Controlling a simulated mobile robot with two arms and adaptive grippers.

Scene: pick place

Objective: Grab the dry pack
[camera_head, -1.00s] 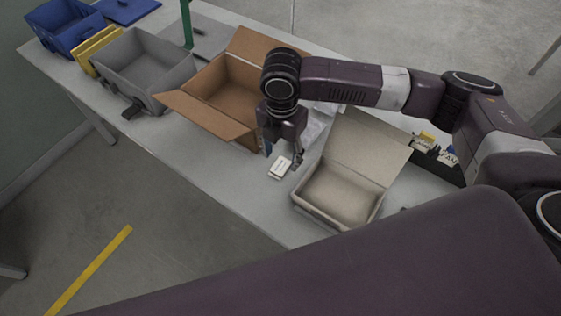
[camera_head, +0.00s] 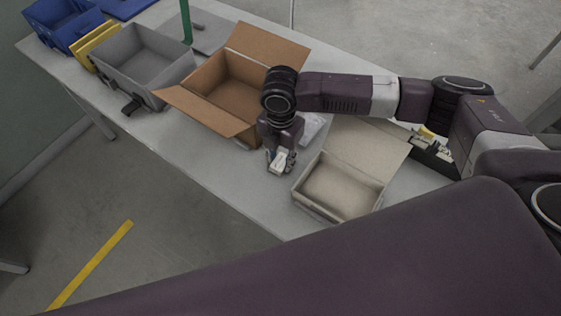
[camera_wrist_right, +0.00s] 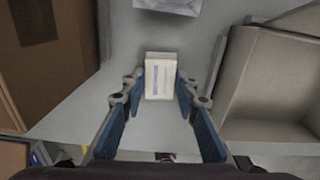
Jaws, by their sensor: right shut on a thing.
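The dry pack, a small white packet, is between the fingers of my right gripper (camera_head: 281,163), low over the table between the two boxes. In the right wrist view the pack (camera_wrist_right: 161,77) shows blue print on its face, and the blue-padded fingers of the right gripper (camera_wrist_right: 160,88) are shut on its two sides. I cannot tell whether the pack still touches the table. My left gripper is not in view.
An open cardboard box (camera_head: 205,112) stands left of the gripper, and an open beige box (camera_head: 315,205) stands right of it. A clear plastic bag (camera_wrist_right: 168,5) lies behind. Grey (camera_head: 160,88) and blue bins stand farther left. Bare table (camera_head: 235,185) shows in front.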

